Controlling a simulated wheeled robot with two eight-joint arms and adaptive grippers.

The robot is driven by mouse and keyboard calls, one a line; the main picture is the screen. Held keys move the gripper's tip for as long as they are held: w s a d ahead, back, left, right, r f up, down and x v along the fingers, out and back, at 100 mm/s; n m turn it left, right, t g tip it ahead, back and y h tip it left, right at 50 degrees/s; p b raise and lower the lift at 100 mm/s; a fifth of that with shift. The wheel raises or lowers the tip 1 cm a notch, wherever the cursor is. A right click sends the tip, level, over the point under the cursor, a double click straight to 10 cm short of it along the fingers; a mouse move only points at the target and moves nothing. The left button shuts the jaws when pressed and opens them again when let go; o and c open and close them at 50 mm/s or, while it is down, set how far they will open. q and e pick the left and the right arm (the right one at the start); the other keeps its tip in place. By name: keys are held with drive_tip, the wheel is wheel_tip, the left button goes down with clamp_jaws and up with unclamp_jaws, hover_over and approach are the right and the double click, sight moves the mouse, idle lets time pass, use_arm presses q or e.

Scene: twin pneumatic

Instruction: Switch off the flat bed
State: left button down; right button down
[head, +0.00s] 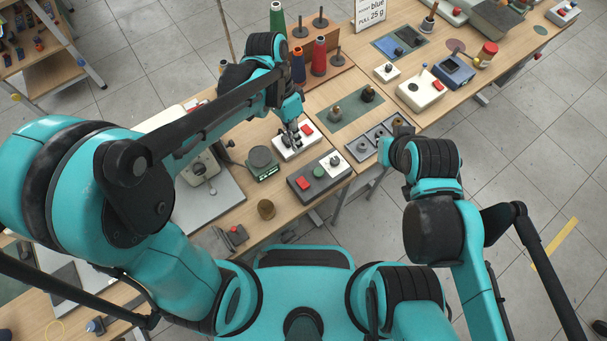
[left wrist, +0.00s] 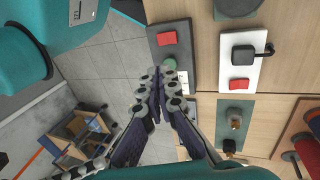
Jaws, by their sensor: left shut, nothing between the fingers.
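No label naming the flat bed is readable. A dark grey control box (head: 319,176) stands at the bench's near edge. My left gripper (head: 294,138) is shut and empty, pointing down and overlapping the white box. In the left wrist view its fingertips (left wrist: 163,82) appear beside the green button (left wrist: 179,66) and cover the grey box's far end. My right gripper is hidden behind its arm.
A green mat (head: 350,112) with fittings and a grey tray (head: 362,146) lie to the right. Thread cones (head: 318,57) stand behind. Floor lies beyond the near edge.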

sight(309, 185)
use_arm(q)
drive_tip(key=shift+d, duration=0.1)
drive_tip(key=shift+f, duration=0.1)
drive_tip(key=b+x, duration=0.5)
drive_tip(key=x, duration=0.8)
drive_tip(key=shift+s+f+b, duration=0.25)
drive_tip(key=shift+f+b, duration=0.05)
drive_tip(key=shift+f, duration=0.1)
drive_tip(key=shift+s, duration=0.1)
drive_tip(key=shift+s+d+f+t+y, duration=0.3)
drive_tip(key=shift+f+t+y, duration=0.05)
drive_tip(key=shift+t+y, duration=0.05)
drive_tip(key=shift+w+a, duration=0.1)
drive_tip(key=shift+w, duration=0.15)
